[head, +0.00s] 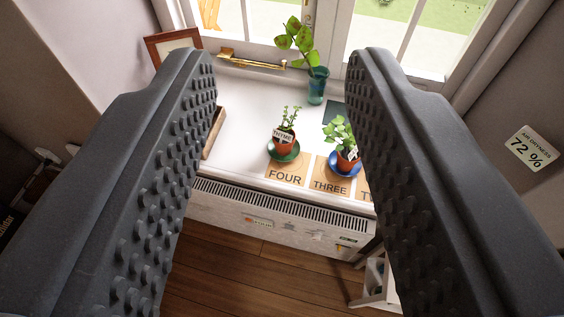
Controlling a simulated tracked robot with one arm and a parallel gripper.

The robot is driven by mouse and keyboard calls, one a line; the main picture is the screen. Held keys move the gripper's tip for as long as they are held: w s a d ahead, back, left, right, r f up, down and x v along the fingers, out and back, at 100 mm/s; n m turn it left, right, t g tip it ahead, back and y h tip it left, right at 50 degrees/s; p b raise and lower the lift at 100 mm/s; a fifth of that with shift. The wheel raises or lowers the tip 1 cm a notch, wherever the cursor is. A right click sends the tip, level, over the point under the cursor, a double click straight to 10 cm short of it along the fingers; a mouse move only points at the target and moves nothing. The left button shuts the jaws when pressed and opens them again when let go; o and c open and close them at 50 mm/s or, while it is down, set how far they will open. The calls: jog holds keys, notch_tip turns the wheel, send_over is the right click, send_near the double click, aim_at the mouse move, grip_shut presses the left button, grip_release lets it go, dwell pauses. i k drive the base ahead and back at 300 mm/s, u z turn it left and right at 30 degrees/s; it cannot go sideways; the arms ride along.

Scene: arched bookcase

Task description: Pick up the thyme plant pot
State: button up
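The thyme plant pot (283,142) is a small terracotta pot with a white label that appears to read "THYME" and a sprig of green leaves. It stands upright on a green saucer (271,154) on the white windowsill, behind the card marked "FOUR" (286,174). My gripper (282,75) is open and empty. Its two black studded fingers frame the picture left and right. The thyme pot lies well beyond the fingers, between them in the picture, and they do not touch it.
Another potted plant (346,160) on a blue saucer stands right of the thyme, partly behind the right finger. A teal vase (317,86) with a leafy stem stands at the back. A wooden tray (213,133) is at left. A radiator (270,215) is below the sill.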

aim_at(284, 139)
jog(key=z, duration=0.25)
jog(key=i, duration=1.05)
jog(key=u, duration=0.35)
